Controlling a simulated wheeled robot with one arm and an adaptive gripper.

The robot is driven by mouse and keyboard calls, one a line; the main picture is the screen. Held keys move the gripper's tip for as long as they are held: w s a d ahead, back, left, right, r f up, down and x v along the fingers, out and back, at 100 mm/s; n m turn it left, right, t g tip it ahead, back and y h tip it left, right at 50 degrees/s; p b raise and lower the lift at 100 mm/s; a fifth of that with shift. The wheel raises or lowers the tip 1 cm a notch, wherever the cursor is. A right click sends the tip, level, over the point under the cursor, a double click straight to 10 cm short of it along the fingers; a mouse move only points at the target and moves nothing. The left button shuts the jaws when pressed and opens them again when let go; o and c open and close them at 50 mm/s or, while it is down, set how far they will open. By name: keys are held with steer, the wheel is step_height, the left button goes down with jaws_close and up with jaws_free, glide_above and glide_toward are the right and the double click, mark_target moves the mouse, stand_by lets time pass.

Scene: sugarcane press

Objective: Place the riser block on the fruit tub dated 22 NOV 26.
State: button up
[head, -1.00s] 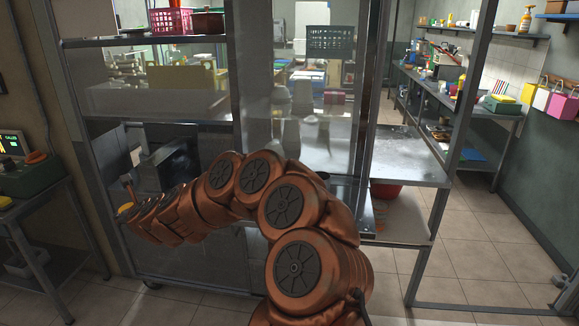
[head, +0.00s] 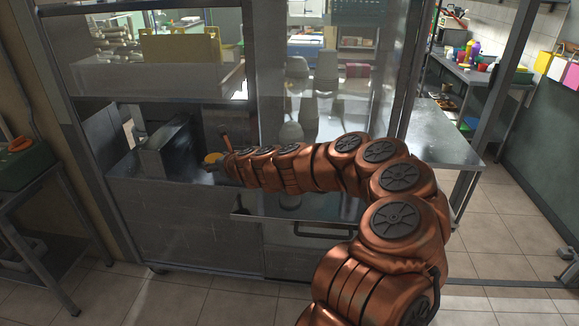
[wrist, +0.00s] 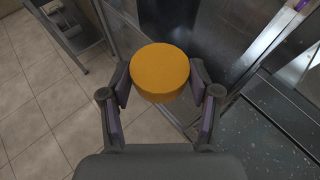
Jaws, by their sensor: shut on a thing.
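My gripper (wrist: 160,85) is shut on a round, thick yellow-orange block, which I take to be the riser block (wrist: 160,70). Its flat face shows between the two fingers in the wrist view. In the head view the block (head: 212,158) shows as a small yellow patch at the far end of my arm, in front of the press cabinet's metal counter. My gripper there is small and mostly hidden by my arm. I cannot pick out a fruit tub, and no date can be read in either view.
The metal cabinet has glass panels (head: 310,100) and a dark slanted metal box (head: 172,148) on its left counter. A steel side counter (head: 436,135) stands to the right. A small table (head: 30,205) is at the left. The tiled floor (head: 500,230) at right is clear.

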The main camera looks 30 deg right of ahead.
steer(key=s+d+r+n+g+y+p, duration=0.2)
steer(key=s+d+r+n+y, duration=0.1)
steer(key=s+d+r, duration=0.4)
steer(key=s+d+r+n+g+y+p, duration=0.1)
steer(key=s+d+r+n+y+p, duration=0.25)
steer(key=s+d, duration=0.6)
steer(key=shift+y, duration=0.25)
steer(key=shift+w+d+f+p, duration=0.1)
steer(key=shift+w+f+p, duration=0.1)
steer(key=shift+f, duration=1.8)
steer(key=shift+w+f+p, duration=0.15)
steer(key=shift+f+p, duration=0.05)
steer(key=shift+f, duration=1.75)
steer(key=shift+f, duration=0.15)
steer(key=o, duration=1.2)
steer(key=shift+c, duration=0.2)
